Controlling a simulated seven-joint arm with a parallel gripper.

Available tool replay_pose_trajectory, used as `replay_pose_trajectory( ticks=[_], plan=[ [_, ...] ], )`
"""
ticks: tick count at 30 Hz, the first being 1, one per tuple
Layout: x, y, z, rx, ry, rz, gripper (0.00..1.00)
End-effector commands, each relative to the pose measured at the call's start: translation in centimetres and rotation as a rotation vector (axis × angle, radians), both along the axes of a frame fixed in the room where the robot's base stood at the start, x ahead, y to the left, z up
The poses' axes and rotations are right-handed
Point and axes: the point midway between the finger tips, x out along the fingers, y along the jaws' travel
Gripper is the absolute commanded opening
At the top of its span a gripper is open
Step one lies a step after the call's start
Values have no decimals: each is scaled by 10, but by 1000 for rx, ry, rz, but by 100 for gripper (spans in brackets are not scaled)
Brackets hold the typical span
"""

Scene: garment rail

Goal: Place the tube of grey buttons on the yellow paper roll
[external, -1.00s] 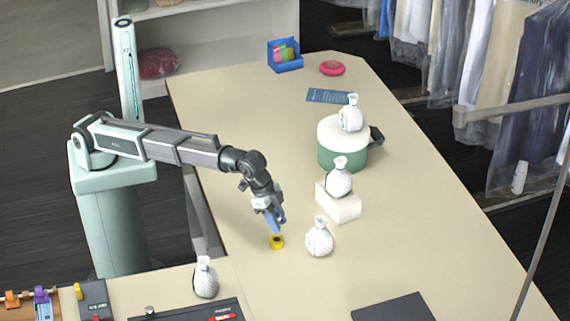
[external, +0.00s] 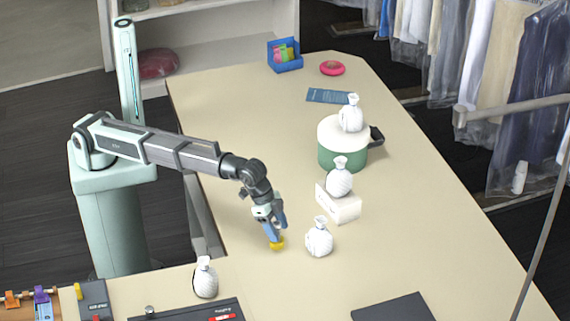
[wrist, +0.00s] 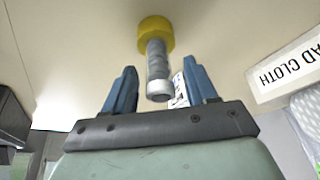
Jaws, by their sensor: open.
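The yellow paper roll (external: 277,244) sits on the table below my gripper (external: 277,228). In the wrist view the yellow roll (wrist: 155,32) is beyond the fingertips. The tube of grey buttons (wrist: 157,62) has a pale near end, and its far end meets the roll. It appears to stand on the roll, though contact there is not clear. My gripper (wrist: 160,75) is open, with one finger on each side of the tube and visible gaps. The tube is hidden or too small to make out in the external view.
A white patterned vase (external: 319,240) stands close to the right of the roll. Another vase (external: 340,180) stands by a white box (external: 345,207), and a third (external: 351,114) is on a green pot (external: 340,155). The table in front of the roll is clear.

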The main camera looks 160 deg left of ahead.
Motion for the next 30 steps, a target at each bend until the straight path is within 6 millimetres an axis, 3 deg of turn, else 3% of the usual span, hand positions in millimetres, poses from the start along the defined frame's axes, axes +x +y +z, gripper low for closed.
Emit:
replay_pose_trajectory(
  ticks=[10, 24, 30],
  plan=[
    [-3, -3, 13, 1, -1, 0, 57],
    [-24, -25, 87, 2, -2, 0, 57],
    [-30, -31, 107, 1, -1, 0, 57]
  ],
)
